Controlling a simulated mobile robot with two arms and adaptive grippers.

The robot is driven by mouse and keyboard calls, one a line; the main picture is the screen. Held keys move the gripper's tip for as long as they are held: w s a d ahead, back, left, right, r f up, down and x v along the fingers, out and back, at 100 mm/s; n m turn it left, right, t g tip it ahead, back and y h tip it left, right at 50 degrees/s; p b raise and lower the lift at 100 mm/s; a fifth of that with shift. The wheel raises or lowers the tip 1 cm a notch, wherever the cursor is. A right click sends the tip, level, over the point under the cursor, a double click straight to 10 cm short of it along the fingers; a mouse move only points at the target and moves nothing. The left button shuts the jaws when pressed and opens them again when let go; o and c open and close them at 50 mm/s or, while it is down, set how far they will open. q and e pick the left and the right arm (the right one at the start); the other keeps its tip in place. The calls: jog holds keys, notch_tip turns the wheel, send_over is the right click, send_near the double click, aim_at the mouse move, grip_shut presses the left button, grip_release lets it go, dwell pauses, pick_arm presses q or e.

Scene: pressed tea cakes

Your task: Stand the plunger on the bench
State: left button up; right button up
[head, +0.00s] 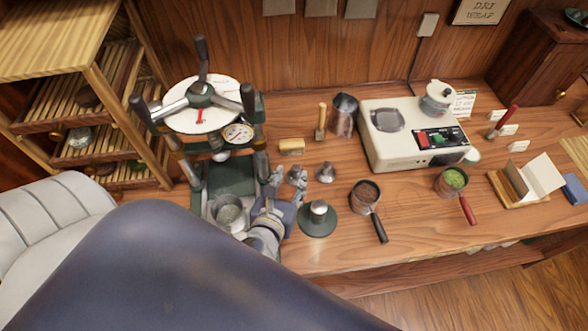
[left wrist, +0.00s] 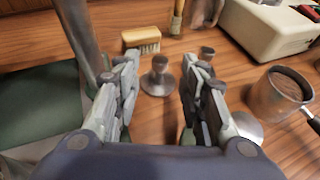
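A metal plunger-like piece (head: 296,174) with a knob on top and a flared round base stands upright on the bench (head: 420,230), just right of the press. In the left wrist view the piece (left wrist: 158,82) shows between and beyond my fingertips, with gaps on both sides. My left gripper (head: 287,183) is open around the near side of it and does not visibly touch it. A second small metal piece (head: 325,173) stands to its right. My right gripper is not in view.
The press (head: 232,175) stands close on the left. A green round base (head: 317,228) with a metal cylinder is in front. A brush (head: 291,147) lies behind, a pan of dark leaf (head: 364,196) to the right. Bench between the pans is clear.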

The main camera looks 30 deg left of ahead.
pick_arm(q)
jog(key=shift+b+v, duration=0.3)
jog(key=shift+v, duration=2.45)
